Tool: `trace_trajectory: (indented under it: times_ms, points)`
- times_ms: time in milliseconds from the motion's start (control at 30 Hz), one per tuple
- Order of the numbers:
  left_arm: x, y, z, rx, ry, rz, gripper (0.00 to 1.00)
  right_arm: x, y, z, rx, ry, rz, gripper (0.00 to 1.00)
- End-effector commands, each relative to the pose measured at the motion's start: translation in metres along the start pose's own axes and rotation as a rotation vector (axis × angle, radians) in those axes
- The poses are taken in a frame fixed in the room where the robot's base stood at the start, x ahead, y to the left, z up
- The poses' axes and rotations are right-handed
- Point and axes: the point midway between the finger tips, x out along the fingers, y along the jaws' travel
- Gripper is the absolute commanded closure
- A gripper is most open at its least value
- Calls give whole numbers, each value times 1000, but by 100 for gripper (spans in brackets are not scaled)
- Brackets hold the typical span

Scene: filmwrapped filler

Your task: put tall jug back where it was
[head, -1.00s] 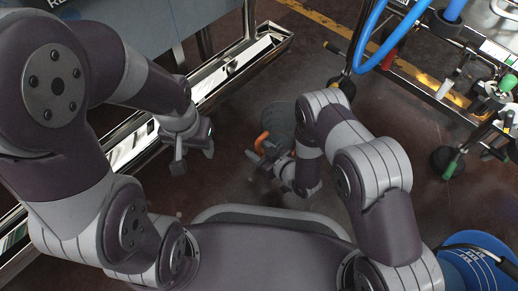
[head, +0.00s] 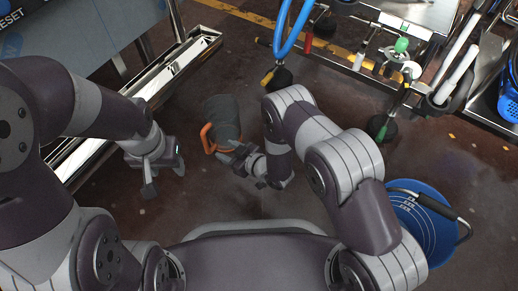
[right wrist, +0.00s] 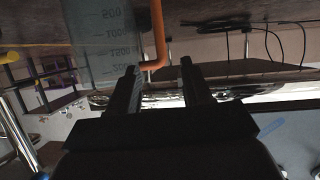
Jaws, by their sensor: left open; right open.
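The tall jug (head: 223,116) is dark grey with an orange handle (head: 206,138); it shows in the middle of the head view, left of my right forearm. In the right wrist view the translucent jug (right wrist: 98,45) has measuring marks that read inverted, and its top part in the picture is cut off. My right gripper (head: 232,161) is open just beside the handle side of the jug. In the right wrist view the orange handle lies between the lines of the two fingers (right wrist: 160,70); I cannot tell whether they touch it. My left gripper (head: 166,182) is open and empty, left of the jug.
A metal-edged bench or rail (head: 150,85) runs along the left. A wheeled trolley (head: 385,62) with a blue hose (head: 292,25) stands at the back right. A blue round container (head: 425,225) is at the right. Dark floor is free between them.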

Motion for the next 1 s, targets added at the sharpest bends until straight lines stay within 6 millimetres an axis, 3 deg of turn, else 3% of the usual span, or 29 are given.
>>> trace_trajectory:
  times_ms: [167, 267, 300, 367, 400, 500, 600, 633, 700, 767, 1000]
  points:
    - [0, 0, 0, 0, 0, 0, 48, -2, 12, -8, 2, -28, 23, 51]
    - [0, 0, 0, 0, 0, 0, 48, -26, 64, -40, 38, -191, 141, 51]
    - [0, 0, 0, 0, 0, 0, 48, -52, 90, -56, 78, -293, 210, 51]
    - [0, 0, 0, 0, 0, 0, 48, -110, 119, -75, 175, -464, 316, 51]
    - [1, 0, 0, 0, 0, 0, 48, -155, 126, -84, 255, -573, 375, 51]
    - [1, 0, 0, 0, 0, 0, 48, -258, 111, -94, 462, -788, 468, 51]
    - [1, 0, 0, 0, 0, 0, 48, -325, 77, -96, 621, -922, 496, 51]
    - [1, 0, 0, 0, 0, 0, 48, -338, 68, -96, 654, -948, 498, 51]
    - [1, 0, 0, 0, 0, 0, 48, -357, 53, -95, 707, -989, 498, 51]
    - [1, 0, 0, 0, 0, 0, 48, -363, 47, -95, 726, -1006, 497, 51]
    - [0, 0, 0, 0, 0, 0, 48, -364, 46, -96, 728, -1012, 494, 51]
